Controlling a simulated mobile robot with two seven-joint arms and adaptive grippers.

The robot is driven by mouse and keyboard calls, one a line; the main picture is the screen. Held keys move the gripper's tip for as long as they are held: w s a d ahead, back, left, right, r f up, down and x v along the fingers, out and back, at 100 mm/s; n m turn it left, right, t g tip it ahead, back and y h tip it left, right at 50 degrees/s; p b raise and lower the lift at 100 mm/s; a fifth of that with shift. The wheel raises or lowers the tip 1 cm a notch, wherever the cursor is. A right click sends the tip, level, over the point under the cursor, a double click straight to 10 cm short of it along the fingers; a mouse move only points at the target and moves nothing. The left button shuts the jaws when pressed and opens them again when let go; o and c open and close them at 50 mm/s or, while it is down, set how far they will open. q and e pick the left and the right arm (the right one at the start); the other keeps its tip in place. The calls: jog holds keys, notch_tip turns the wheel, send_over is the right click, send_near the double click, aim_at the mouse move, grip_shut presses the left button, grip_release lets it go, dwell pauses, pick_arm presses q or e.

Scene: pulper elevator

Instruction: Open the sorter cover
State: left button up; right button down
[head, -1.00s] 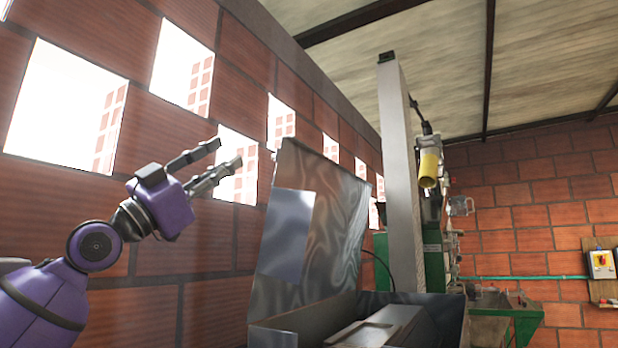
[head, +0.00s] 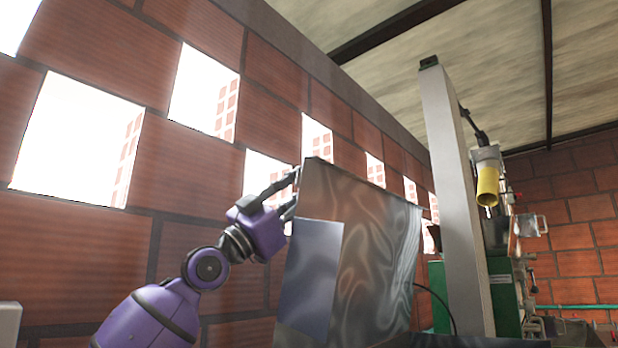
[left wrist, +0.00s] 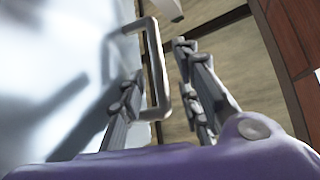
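The sorter cover (head: 372,250) is a shiny metal panel standing raised, nearly upright, with a flat bluish plate (head: 310,275) on its face. My left gripper (head: 289,191) is at the cover's upper left edge, its fingertips partly hidden behind it. In the left wrist view the cover (left wrist: 60,70) fills the left side, and a grey bar handle (left wrist: 156,70) sticks out from it. The fingers of my left gripper (left wrist: 160,65) are apart, with the handle between them. I cannot tell whether they touch it. My right gripper is not in view.
A brick wall (head: 190,140) with bright openings runs close along the left. A tall grey post (head: 455,200) and a yellow cylinder (head: 487,184) stand right of the cover. Green machinery (head: 505,295) is behind. The sorter's body is mostly below the picture.

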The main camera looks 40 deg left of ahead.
pick_arm(q)
jog(key=shift+x, duration=1.15)
jog(key=shift+w+f, duration=0.1)
grip_shut()
